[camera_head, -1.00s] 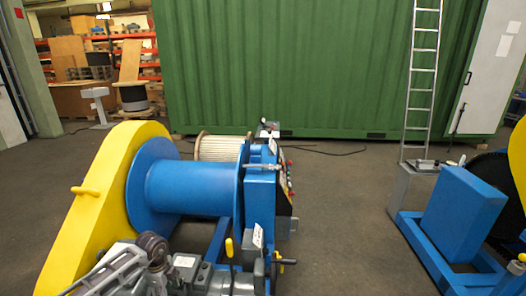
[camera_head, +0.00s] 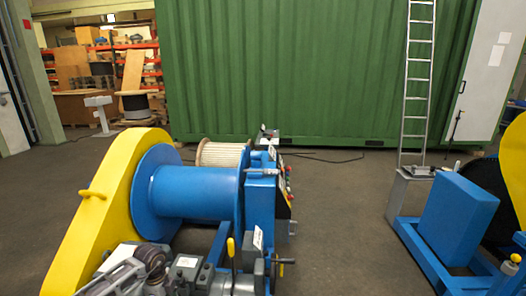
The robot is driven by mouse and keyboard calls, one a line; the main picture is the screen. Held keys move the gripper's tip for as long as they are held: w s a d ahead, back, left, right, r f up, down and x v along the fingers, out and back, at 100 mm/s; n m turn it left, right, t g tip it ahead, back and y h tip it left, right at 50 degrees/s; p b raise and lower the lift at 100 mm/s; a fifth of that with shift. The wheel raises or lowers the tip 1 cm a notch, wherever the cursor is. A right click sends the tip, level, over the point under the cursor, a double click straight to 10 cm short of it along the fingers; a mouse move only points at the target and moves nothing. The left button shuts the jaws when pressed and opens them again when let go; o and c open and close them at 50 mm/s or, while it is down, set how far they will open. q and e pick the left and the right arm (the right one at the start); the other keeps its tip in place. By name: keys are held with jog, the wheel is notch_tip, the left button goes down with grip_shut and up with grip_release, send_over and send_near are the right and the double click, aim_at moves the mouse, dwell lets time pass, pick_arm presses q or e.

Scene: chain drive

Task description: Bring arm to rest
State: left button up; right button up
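Neither gripper can be made out in the head view. A grey metal assembly (camera_head: 118,279) shows at the bottom left, cut off by the frame edge, and I cannot tell exactly what it is. It lies in front of a winch with a blue drum (camera_head: 195,192) and a yellow guard (camera_head: 95,215). No object is seen held.
A blue stand (camera_head: 457,220) with a yellow-rimmed wheel is at the right. A ladder (camera_head: 417,85) leans on a green container (camera_head: 290,70) behind. A wooden spool (camera_head: 222,153) sits behind the winch. Bare floor (camera_head: 345,215) lies between the machines.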

pick_arm(q)
jog(key=d+f+n+t+h+p, duration=0.2)
jog(key=d+f+n+t+h, duration=0.2)
jog(key=d+f+t+h, duration=0.55)
jog(key=s+a+f+n+y, duration=0.4)
jog(key=s+f, duration=0.3)
jog(key=f, duration=0.4)
jog(key=s+a+f+n+y, duration=0.4)
jog(key=s+f+n, duration=0.15)
jog(key=f, duration=0.55)
jog(key=s+f+n+g, duration=0.1)
jog(key=s+f, duration=0.3)
jog(key=s, duration=0.6)
jog(key=s+f+g+y, duration=0.1)
jog(key=s+f+g, duration=0.3)
jog(key=s, duration=0.7)
jog(key=s+f+n+g+y+p, duration=0.1)
jog(key=s+f+g, duration=0.2)
jog(key=s, duration=0.8)
jog(key=shift+s+a+f+n, duration=0.15)
jog(key=shift+a+f+n, duration=0.2)
jog(key=shift+f, duration=0.05)
pick_arm(e)
jog(key=shift+g, duration=0.3)
jog(key=s, duration=0.1)
jog(key=s+d, duration=0.1)
jog(key=s, duration=0.1)
jog(key=s+d+r, duration=0.1)
jog(key=shift+s, duration=0.35)
